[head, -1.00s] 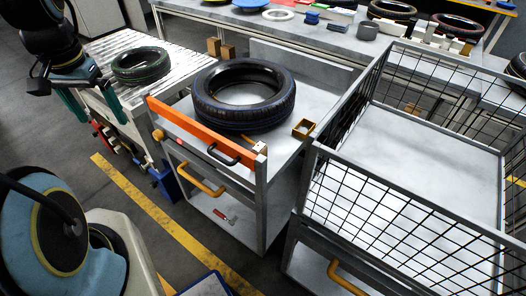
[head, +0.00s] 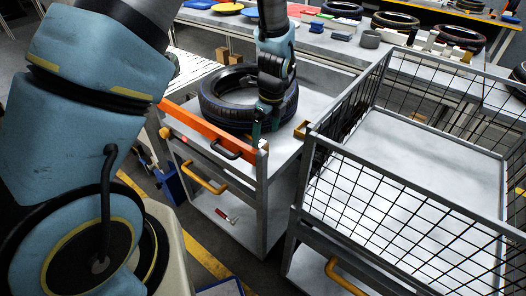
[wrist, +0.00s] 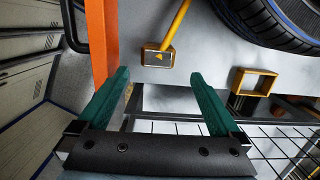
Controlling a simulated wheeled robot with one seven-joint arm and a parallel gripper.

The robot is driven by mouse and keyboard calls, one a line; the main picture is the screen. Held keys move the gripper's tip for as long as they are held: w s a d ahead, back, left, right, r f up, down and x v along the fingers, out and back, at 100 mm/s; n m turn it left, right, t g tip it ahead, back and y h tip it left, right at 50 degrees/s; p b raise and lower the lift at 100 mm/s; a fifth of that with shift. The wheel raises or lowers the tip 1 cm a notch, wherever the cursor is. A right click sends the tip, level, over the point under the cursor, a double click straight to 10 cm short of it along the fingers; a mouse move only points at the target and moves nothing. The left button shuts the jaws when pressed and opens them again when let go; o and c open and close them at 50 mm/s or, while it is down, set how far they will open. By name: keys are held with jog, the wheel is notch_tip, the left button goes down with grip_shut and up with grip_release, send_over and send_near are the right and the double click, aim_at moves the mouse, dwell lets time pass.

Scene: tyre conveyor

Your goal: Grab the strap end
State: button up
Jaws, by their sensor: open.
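The strap end (wrist: 158,56) is a dark metal tab with a yellow mark, on a yellow strap (wrist: 179,22). In the wrist view it lies on the grey cart top, just beyond and between my fingertips. My gripper (wrist: 158,77) has two green fingers, spread wide with nothing between them. In the head view my gripper (head: 265,132) is above the cart's front right part, beside the tyre (head: 226,97). There, my gripper and arm hide most of the strap. The strap end is apart from both fingers.
A yellow square ring (wrist: 254,82) lies right of the strap end; it also shows in the head view (head: 302,130). An orange bar (head: 205,131) runs along the cart's front edge. A wire mesh cage cart (head: 385,205) stands close at right.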

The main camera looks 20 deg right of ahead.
aim_at(261, 145)
jog(key=shift+w+a+f+p, duration=0.2)
jog(key=shift+f+p, duration=0.25)
jog(key=shift+f, duration=0.55)
jog(key=shift+w+a+f+p, duration=0.25)
jog(key=shift+f+p, duration=0.2)
jog(key=shift+f, duration=0.6)
jog(key=shift+w+a+f+p, duration=0.2)
jog(key=shift+f+p, duration=0.25)
jog(key=shift+f, duration=0.55)
jog(key=c, duration=1.5)
jog(key=shift+r, duration=0.1)
jog(key=shift+c, duration=0.2)
